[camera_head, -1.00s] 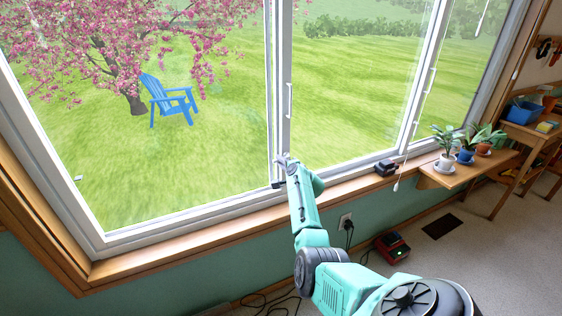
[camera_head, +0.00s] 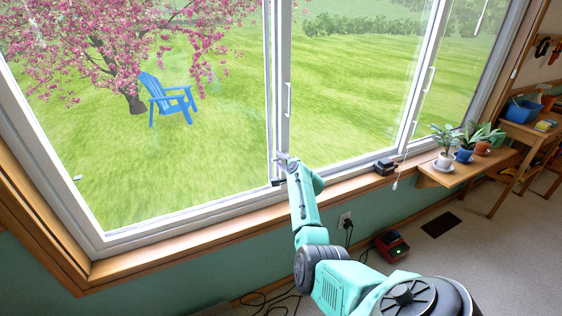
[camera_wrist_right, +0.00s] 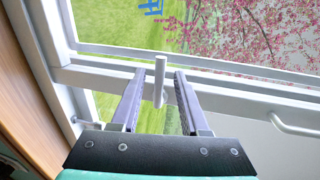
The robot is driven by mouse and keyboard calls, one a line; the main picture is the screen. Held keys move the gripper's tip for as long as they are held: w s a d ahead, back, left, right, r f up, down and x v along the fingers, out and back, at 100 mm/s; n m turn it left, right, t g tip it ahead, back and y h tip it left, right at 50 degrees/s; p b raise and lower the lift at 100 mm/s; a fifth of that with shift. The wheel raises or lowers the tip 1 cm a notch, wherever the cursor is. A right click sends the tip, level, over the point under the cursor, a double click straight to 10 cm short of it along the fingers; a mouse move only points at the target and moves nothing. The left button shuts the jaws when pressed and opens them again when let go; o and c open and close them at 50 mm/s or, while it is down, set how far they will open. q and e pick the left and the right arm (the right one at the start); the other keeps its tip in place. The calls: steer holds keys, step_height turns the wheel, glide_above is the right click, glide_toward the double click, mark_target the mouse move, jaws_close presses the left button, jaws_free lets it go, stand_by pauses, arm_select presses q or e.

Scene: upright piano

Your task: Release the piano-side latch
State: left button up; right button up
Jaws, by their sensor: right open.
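The latch (camera_wrist_right: 160,78) is a short pale grey lever on the white window frame. In the right wrist view it stands between the two fingers of my right gripper (camera_wrist_right: 160,76), with a gap visible on each side. My right gripper is open and shows in the head view (camera_head: 282,164) at the lower end of the upright between the window panes. In the head view the latch is too small and too covered by my gripper to make out clearly. My left gripper is not in view.
A white pull handle (camera_head: 289,100) is on the upright above my gripper, and another (camera_head: 428,82) is farther right. A wooden sill (camera_head: 215,222) runs below. A dark battery-like block (camera_head: 385,166) and a hanging blind cord (camera_head: 397,180) are to the right, before a shelf of potted plants (camera_head: 462,173).

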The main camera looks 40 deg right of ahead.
steer(key=shift+s, duration=0.1)
steer(key=shift+s+a+r+p, duration=0.1)
steer(key=shift+s+a+p, duration=0.05)
steer(key=shift+s+p, duration=0.15)
steer(key=p+v, duration=0.1)
steer(key=v, duration=1.2)
steer(key=shift+s+p, duration=0.3)
steer(key=shift+p, duration=0.1)
steer(key=shift+a+r, duration=0.1)
steer(key=shift+a, duration=0.05)
